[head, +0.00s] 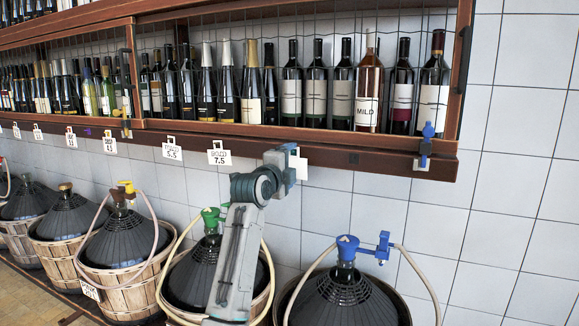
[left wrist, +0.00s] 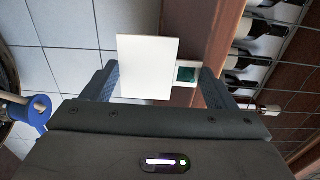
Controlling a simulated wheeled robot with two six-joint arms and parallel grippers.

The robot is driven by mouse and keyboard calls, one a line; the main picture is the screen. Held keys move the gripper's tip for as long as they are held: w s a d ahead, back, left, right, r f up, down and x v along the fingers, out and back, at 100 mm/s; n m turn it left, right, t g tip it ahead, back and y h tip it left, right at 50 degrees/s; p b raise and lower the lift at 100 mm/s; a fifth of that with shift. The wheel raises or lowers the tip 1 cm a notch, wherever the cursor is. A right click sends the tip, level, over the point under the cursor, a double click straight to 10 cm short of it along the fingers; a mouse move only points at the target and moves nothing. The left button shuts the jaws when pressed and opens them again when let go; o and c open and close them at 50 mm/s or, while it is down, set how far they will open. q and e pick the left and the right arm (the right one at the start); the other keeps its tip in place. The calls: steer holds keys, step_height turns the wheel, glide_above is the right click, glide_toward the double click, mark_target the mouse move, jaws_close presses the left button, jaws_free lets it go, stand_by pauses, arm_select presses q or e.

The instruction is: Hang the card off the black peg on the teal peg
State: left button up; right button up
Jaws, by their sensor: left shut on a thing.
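The white card (left wrist: 148,65) is between the two fingers of my left gripper (left wrist: 157,88) in the left wrist view, its face blank on this side. The card's small tab, with a square hole, points toward the wooden rail. The teal peg (left wrist: 187,75) shows as a teal patch inside that hole; I cannot tell how far it passes through. In the head view my left gripper (head: 284,157) is shut on the card at the rail, and the card's white edge (head: 301,168) shows at its right. A dark spot on the rail, perhaps the black peg (head: 354,157), is bare. My right gripper is out of view.
Other price cards hang along the wooden rail (head: 320,156), including one marked 7.5 (head: 219,154). A blue fitting (head: 426,145) sits at the rail's right end. Bottles stand behind wire above. Demijohns in baskets (head: 346,300) stand below. The tiled wall between is clear.

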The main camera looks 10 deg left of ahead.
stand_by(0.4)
arm_select(q)
steer(key=o, duration=0.8)
steer(key=shift+o, duration=1)
steer(key=shift+w, duration=0.15)
steer(key=shift+s, duration=0.2)
steer(key=v, duration=0.7)
steer(key=shift+s, duration=0.4)
steer(key=shift+f, duration=0.15)
